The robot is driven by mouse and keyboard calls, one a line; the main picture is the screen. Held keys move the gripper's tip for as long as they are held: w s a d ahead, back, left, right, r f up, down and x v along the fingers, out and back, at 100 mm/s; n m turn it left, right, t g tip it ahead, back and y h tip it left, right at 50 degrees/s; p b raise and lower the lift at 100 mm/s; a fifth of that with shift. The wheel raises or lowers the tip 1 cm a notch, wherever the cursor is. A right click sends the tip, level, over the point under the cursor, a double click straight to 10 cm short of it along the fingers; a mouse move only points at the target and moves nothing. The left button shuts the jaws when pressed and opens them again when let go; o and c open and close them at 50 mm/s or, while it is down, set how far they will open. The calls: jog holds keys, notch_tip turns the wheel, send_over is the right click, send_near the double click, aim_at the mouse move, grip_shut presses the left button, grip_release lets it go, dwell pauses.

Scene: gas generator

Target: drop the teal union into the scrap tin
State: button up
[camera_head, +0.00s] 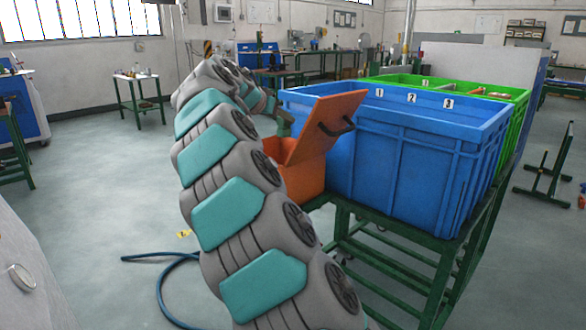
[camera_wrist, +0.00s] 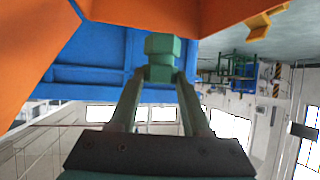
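The teal union (camera_wrist: 163,48) is a small piece with a hexagonal end, held between the fingertips of my gripper (camera_wrist: 160,76) in the wrist view. My gripper is shut on it. In the head view, a small green shape by the tin's left side (camera_head: 284,121) appears to be the union at my arm's end; the fingers are mostly hidden. The orange scrap tin (camera_head: 303,181) stands beside the blue crate, its lid (camera_head: 322,128) raised. Orange surfaces lie close around the union in the wrist view.
A large blue crate (camera_head: 420,165) numbered 1, 2, 3 stands right of the tin on a green table frame (camera_head: 395,262). A green crate (camera_head: 517,112) is behind it. A blue hose (camera_head: 165,283) lies on the floor at left. Open floor is left of my arm.

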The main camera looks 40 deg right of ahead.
jog(key=o, duration=0.5)
jog(key=shift+o, duration=0.2)
jog(key=b+v, duration=0.1)
jog(key=v, duration=0.6)
jog(key=shift+a, duration=0.4)
jog(key=shift+s+r, duration=0.1)
jog(key=shift+r, duration=0.05)
jog(key=s+a+f+n+g+y, duration=0.1)
jog(key=s+a+f+n+y, duration=0.45)
jog(key=s+a+f, duration=0.65)
jog(key=s+a+f+n+g+y, duration=0.1)
jog(key=s+a+f+n+y, duration=0.4)
jog(key=s+a+f, duration=0.7)
jog(key=s+a+f+n+g, duration=0.2)
jog(key=s+f, duration=0.3)
jog(key=s, duration=0.3)
jog(key=s+a+f+n+g, duration=0.1)
jog(key=s+a+f+g, duration=0.1)
jog(key=s+a+f, duration=0.3)
jog(key=s+y, duration=0.1)
jog(key=s, duration=0.3)
jog(key=shift+f+n, duration=0.15)
jog(key=shift+n, duration=0.2)
